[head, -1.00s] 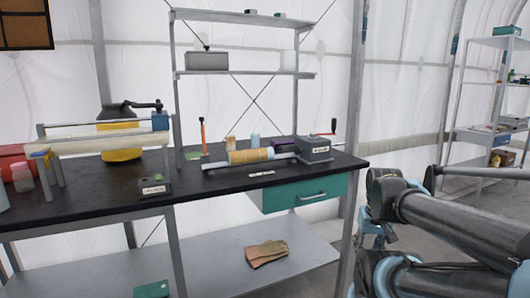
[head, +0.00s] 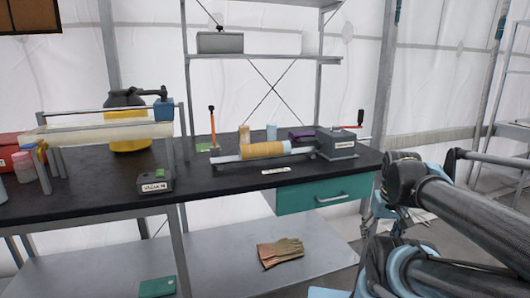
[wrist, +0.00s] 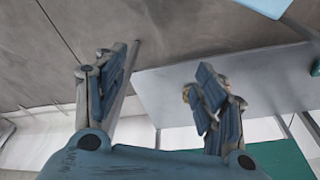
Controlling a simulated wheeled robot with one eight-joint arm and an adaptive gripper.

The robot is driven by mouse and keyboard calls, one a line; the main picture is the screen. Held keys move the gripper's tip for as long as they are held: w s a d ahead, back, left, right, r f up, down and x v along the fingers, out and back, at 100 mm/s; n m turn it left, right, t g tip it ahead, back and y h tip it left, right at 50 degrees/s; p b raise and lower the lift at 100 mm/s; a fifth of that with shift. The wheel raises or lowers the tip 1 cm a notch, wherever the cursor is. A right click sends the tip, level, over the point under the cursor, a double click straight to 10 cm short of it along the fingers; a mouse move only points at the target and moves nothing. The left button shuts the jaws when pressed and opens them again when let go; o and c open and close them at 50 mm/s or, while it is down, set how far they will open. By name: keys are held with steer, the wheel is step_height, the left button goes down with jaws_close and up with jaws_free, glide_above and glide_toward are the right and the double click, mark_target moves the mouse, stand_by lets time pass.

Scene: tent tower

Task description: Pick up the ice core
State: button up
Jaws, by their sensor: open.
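No label marks the ice core. A long pale cylinder (head: 100,134) lies on a metal stand at the left of the black bench in the head view. A tan cylinder (head: 263,150) with a pale blue end lies on a metal rail beside a grey crank box. I cannot tell for sure which is the ice core. In the wrist view my gripper (wrist: 160,78) is open, its two blue-grey fingers apart with nothing between them. It faces the floor and a grey shelf surface, away from both cylinders. In the head view only my arm shows clearly, at the right.
Gloves (head: 280,252) lie on the lower shelf.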

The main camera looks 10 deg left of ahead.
steer(key=w+a+r+n+g+y, duration=0.1)
steer(key=w+a+r+n, duration=0.55)
steer(key=r, duration=0.35)
steer(key=w+a+r+n+g+y, duration=0.1)
steer(key=w+a+r+n, duration=0.45)
steer(key=w+r, duration=0.35)
step_height(320, 180, up, 13)
steer(key=n+g+y, duration=0.2)
steer(key=n+g, duration=0.1)
steer(key=n, duration=0.8)
glide_above(265, 148)
steer(key=w+d, duration=0.5)
steer(key=w, duration=0.1)
steer(key=x, duration=1.6)
steer(key=shift+w+f, duration=0.25)
steer(key=shift+f, duration=0.25)
steer(key=c, duration=1.6)
steer(key=shift+r, duration=0.1)
